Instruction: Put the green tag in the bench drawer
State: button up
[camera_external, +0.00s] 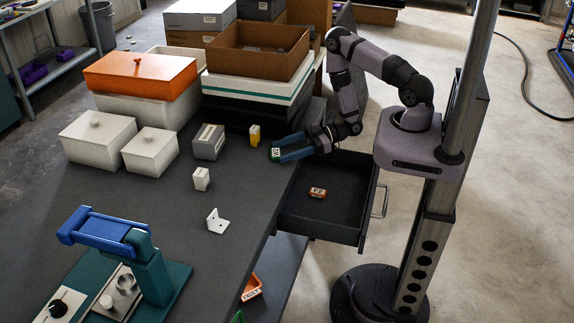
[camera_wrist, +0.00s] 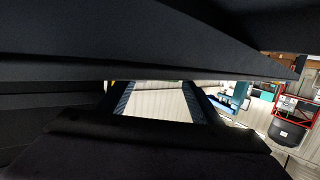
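A small green tag (camera_external: 276,154) with a pale, marked face shows at the far right edge of the bench top (camera_external: 200,245). My gripper (camera_external: 283,149) is at this edge, its two blue fingers apart and pointing left. The tag is at the fingertips; I cannot tell whether they touch it. The bench drawer (camera_external: 290,227) is pulled out below and to the right of my gripper. An orange tag (camera_external: 317,193) lies on its floor. In the wrist view my fingers (camera_wrist: 158,98) stand apart with a pale background between them, and no green tag shows there.
A yellow bottle (camera_external: 254,136), a grey box (camera_external: 208,142), a white block (camera_external: 201,178) and a white bracket (camera_external: 217,221) stand on the bench. Stacked trays (camera_external: 255,85) rise behind my gripper. White lidded tanks (camera_external: 98,140) are at left. The drawer's front is clear.

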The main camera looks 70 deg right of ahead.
jog(key=shift+o, duration=0.4)
jog(key=shift+s+d+r, duration=0.15)
jog(key=shift+s+d, duration=0.3)
jog(key=shift+s, duration=0.05)
jog(key=shift+a+p+v, duration=0.1)
jog(key=shift+p+v, duration=0.2)
jog(key=shift+v, duration=1.2)
jog(key=shift+a+p+v, duration=0.15)
jog(key=shift+p+v, duration=0.1)
jog(key=shift+v, duration=1.2)
jog(key=shift+o, duration=0.9)
jog(key=shift+s, duration=0.15)
jog(key=shift+r, duration=0.15)
